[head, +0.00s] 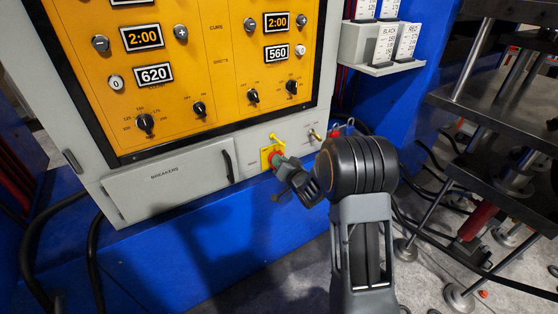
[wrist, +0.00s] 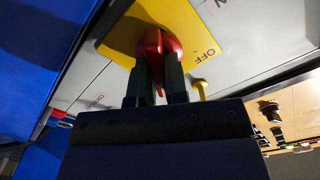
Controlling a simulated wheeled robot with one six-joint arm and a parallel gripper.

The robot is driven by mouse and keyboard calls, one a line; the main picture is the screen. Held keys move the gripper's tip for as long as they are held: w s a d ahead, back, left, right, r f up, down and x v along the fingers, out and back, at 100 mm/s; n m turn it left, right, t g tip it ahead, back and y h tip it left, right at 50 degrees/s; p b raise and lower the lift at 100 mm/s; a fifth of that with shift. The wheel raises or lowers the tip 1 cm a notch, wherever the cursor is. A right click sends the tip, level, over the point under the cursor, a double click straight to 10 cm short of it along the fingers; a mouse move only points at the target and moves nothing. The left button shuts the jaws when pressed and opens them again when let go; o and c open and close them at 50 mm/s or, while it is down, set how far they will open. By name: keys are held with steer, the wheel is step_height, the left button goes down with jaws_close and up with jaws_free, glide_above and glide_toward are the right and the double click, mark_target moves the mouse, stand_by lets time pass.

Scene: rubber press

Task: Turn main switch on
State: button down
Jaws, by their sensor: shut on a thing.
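The main switch (wrist: 158,42) is a red rotary handle on a yellow plate (wrist: 195,35) with the word OFF on it. In the head view the red switch (head: 275,154) sits on the lower grey front of the control cabinet, right of the breakers cover. My gripper (wrist: 158,85) is shut on the red handle, one dark finger on each side. In the head view my gripper (head: 281,161) reaches the switch from the right and hides part of it. The handle's exact angle is hard to tell.
The breakers cover (head: 165,180) with a black handle is left of the switch. A yellow control panel (head: 215,60) with displays and knobs is above. A small key-like part (head: 314,134) is to the right. Press plates (head: 500,130) stand at far right.

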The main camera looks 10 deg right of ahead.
steer(key=shift+m, duration=1.1)
steer(key=shift+p, duration=0.3)
steer(key=c, duration=1.1)
jaws_free()
steer(key=shift+c, duration=0.2)
steer(key=p+v, duration=0.2)
steer(key=v, duration=1.1)
steer(key=shift+s, duration=0.35)
steer(key=shift+d+r, duration=0.1)
steer(key=shift+d, duration=0.05)
